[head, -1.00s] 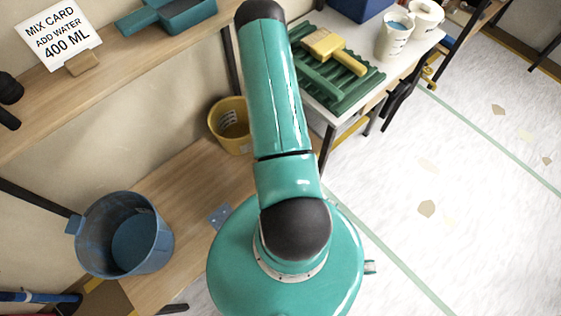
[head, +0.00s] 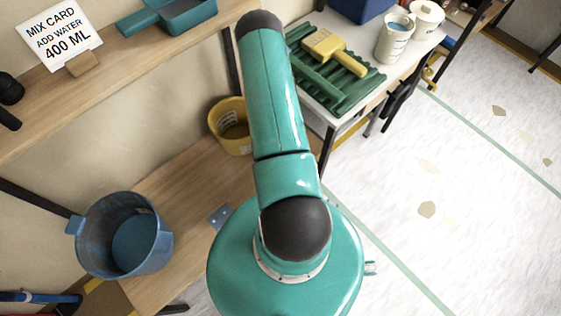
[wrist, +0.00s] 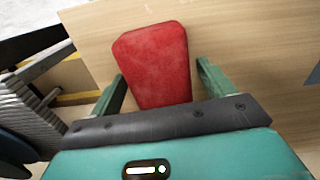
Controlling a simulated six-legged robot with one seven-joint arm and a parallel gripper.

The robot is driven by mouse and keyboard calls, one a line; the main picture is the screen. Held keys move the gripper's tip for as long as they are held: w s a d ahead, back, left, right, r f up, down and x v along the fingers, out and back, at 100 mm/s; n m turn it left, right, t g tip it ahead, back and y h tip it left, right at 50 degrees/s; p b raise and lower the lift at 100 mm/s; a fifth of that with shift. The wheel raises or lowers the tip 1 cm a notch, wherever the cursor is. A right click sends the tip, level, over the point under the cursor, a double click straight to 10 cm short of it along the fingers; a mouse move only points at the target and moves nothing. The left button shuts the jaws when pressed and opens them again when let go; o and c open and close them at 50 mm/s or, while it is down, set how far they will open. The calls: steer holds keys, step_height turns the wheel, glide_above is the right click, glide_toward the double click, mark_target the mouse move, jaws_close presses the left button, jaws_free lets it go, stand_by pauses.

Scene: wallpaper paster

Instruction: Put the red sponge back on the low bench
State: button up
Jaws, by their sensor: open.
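The red sponge (wrist: 155,58) shows in the wrist view over a pale wooden surface (wrist: 225,30), apparently lying on it. My gripper (wrist: 160,70) is open, with one green finger on each side of the sponge's near part. There are visible gaps between the fingers and the sponge's sides. The near end of the sponge is hidden by the gripper body. In the head view the low bench (head: 180,186) runs along the wall at the left. The sponge and my gripper are not visible there.
A blue bucket (head: 87,238) and a yellow bucket (head: 228,114) stand on the low bench. A shelf (head: 120,85) with a sign runs above it. A white table (head: 345,117) with a green tray stands at the back. The floor at the right is open.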

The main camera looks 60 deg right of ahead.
step_height(320, 180, up, 14)
steer(key=shift+w+a+f, duration=0.15)
steer(key=shift+w+a, duration=0.1)
stand_by(0.3)
steer(key=w+a+r+t+h, duration=0.15)
steer(key=w+r, duration=0.25)
steer(key=r, duration=0.4)
steer(key=w+a+r, duration=0.2)
steer(key=w+r, duration=0.3)
steer(key=r, duration=0.4)
steer(key=w+a+r+t+h, duration=0.15)
steer(key=w+r, duration=0.25)
steer(key=r, duration=0.4)
steer(key=s+a+r+n+t+y, duration=0.1)
steer(key=s+a+r, duration=0.2)
steer(key=a+r, duration=0.6)
steer(key=s+a+r+t+y, duration=0.1)
steer(key=s+a+r, duration=0.3)
steer(key=a+r, duration=0.6)
step_height(320, 180, up, 4)
steer(key=shift+a+f+n+t+y, duration=0.2)
steer(key=shift+a+n+t+y, duration=0.1)
steer(key=shift+n+y, duration=0.15)
steer(key=shift+s, duration=0.1)
